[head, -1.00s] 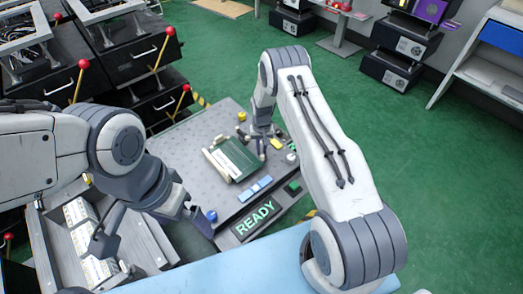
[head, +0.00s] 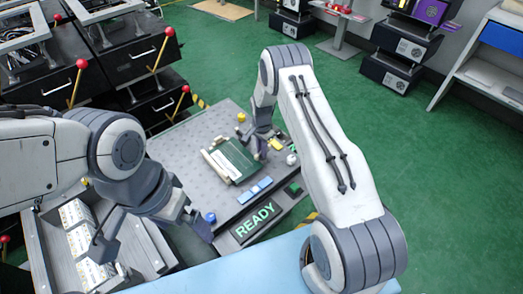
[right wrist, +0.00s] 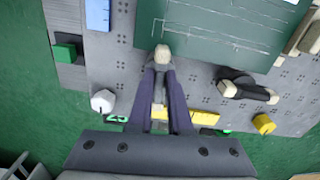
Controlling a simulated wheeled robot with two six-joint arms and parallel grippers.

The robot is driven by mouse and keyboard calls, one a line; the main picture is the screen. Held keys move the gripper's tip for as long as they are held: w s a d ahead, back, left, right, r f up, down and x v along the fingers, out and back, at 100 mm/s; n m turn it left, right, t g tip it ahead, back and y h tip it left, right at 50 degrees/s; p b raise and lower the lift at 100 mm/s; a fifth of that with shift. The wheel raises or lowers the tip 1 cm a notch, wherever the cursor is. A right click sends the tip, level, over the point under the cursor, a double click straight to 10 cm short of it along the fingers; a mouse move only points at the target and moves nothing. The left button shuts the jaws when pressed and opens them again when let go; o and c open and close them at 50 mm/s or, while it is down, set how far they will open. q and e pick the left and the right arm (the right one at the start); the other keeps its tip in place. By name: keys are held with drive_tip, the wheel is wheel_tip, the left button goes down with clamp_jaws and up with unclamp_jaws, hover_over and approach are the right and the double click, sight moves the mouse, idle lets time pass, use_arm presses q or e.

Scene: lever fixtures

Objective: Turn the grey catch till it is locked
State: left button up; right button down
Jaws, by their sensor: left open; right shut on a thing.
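A green board (head: 234,160) lies on the grey perforated fixture table (head: 185,150). In the right wrist view the board (right wrist: 200,25) fills the top. My right gripper (right wrist: 162,72) is shut on the grey catch, whose pale tip (right wrist: 162,53) pokes out beyond the fingers at the board's edge. The fingers hide most of the catch. In the head view my right gripper (head: 262,150) is at the board's right edge. My left gripper (head: 152,238) is open and empty, left of the table's front corner.
A second dark lever with pale ends (right wrist: 247,90) sits beside the board. A white knob (right wrist: 103,101), a yellow knob (right wrist: 264,124), a yellow block (right wrist: 192,117) and a green block (right wrist: 65,51) surround my right gripper. A READY display (head: 255,219) is lit at the table's front.

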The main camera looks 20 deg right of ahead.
drive_tip(key=shift+m, duration=0.7)
drive_tip(key=c, duration=0.8)
unclamp_jaws()
drive_tip(key=shift+c, duration=0.2)
wheel_tip(320, 180, up, 10)
drive_tip(key=shift+r+p, duration=0.25)
drive_tip(key=shift+p, duration=0.15)
